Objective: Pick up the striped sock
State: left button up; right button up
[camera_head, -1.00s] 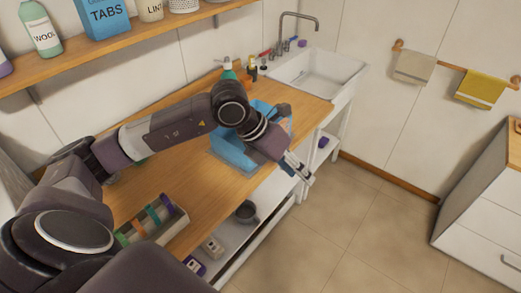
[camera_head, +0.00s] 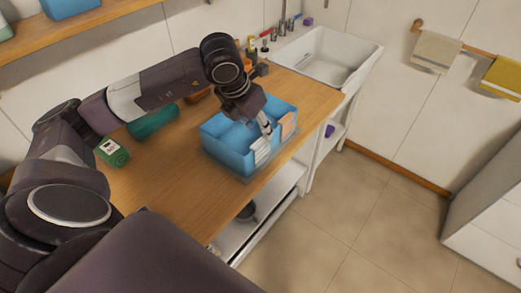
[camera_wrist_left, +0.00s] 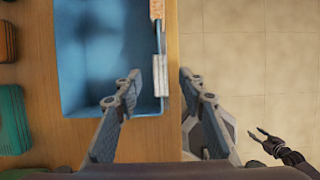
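A pale folded cloth with faint stripes, which looks like the striped sock (camera_head: 262,151), stands in the front side of a blue bin (camera_head: 222,146) on the wooden counter. It shows in the left wrist view as a narrow whitish strip (camera_wrist_left: 160,76) at the bin's right edge. My left gripper (camera_head: 267,130) points down just above the bin's front side, beside the cloth. In the left wrist view its fingers (camera_wrist_left: 160,80) are open and apart, with the strip between them and nothing gripped. My right gripper (camera_wrist_left: 256,134) shows small over the floor, its fingers apart.
An orange folded cloth (camera_head: 288,125) is beside the pale one in the bin. A green rolled towel (camera_head: 153,121) and a green box (camera_head: 113,152) lie on the counter (camera_head: 170,180). The sink (camera_head: 331,57) is beyond. The floor (camera_head: 345,220) at right is clear.

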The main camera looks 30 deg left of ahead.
aim_at(260, 142)
pick_arm(q)
notch_tip(260, 142, down, 4)
jog(key=b, duration=0.3)
jog(key=shift+r, duration=0.15)
jog(key=shift+w+f+b, duration=0.1)
jog(key=shift+f+b, duration=0.2)
jog(key=shift+f, duration=0.05)
jog(key=shift+f+b, duration=0.35)
jog(key=shift+w+f, duration=0.2)
jog(key=shift+f, duration=0.2)
jog(key=shift+w+f+p, duration=0.15)
jog(key=shift+f+p, duration=0.2)
jog(key=p+x, duration=0.2)
jog(key=x, duration=0.3)
jog(key=shift+w+f+p, duration=0.15)
jog(key=shift+f+p, duration=0.05)
jog(key=shift+p, duration=0.1)
jog(key=shift+w+f, duration=0.15)
jog(key=shift+f, duration=0.15)
pick_arm(e)
jog(key=shift+s+d+f, duration=0.2)
jog(key=shift+s+f, duration=0.25)
jog(key=shift+f, duration=0.1)
jog(key=shift+s+d+f, duration=0.15)
jog(key=shift+s+f, duration=0.3)
jog(key=shift+f, duration=0.05)
pick_arm(q)
jog(key=shift+c, duration=0.4)
